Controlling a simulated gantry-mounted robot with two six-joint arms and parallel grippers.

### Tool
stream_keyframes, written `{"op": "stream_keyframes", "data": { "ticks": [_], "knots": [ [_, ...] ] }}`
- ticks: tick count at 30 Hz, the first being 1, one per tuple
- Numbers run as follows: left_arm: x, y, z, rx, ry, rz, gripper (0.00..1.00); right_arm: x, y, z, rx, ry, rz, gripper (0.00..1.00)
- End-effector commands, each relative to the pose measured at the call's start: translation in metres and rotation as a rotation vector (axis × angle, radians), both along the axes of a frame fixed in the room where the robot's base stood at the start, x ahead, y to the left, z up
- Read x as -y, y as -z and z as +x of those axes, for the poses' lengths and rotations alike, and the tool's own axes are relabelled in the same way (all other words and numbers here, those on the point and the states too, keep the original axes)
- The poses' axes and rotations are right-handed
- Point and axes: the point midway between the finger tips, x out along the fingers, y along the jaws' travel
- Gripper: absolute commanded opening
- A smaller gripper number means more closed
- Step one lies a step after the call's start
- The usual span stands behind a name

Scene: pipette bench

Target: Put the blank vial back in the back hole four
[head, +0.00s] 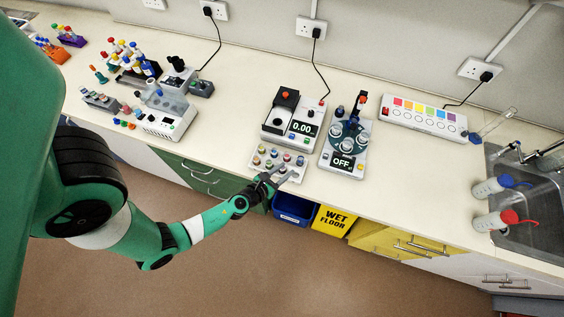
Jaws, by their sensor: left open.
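My left gripper (277,172) is open at the front edge of a small light rack (256,168) that holds several vials with coloured caps. The rack stands near the bench's front edge, in front of the balance. The gripper's fingers overlap the rack's front right part and hide some of it. At this size I cannot tell which vial is the blank one, which hole is back hole four, or whether the fingers touch a vial. My right gripper is not in view.
A balance (273,125) reading 0.00 stands behind the rack. A device reading OFF (344,163) is to its right. A strip with coloured squares (424,117) lies farther right, then wash bottles (486,188) by the sink. Racks and bottles crowd the left. Bare bench lies between.

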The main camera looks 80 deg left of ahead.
Motion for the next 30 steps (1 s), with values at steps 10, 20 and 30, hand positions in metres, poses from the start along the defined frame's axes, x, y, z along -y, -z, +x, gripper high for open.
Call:
{"op": "stream_keyframes", "data": {
  "ticks": [10, 20, 30],
  "knots": [
    [0.008, -0.005, -0.011, -0.001, 0.000, 0.001, 0.42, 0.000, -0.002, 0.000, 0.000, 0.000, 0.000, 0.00],
    [-0.005, -0.037, 0.018, 0.130, -0.047, -0.046, 0.42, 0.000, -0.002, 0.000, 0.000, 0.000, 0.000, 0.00],
    [-0.017, -0.360, 0.182, 1.291, -0.149, -0.995, 0.42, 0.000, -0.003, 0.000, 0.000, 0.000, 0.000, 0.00]
  ]
}}
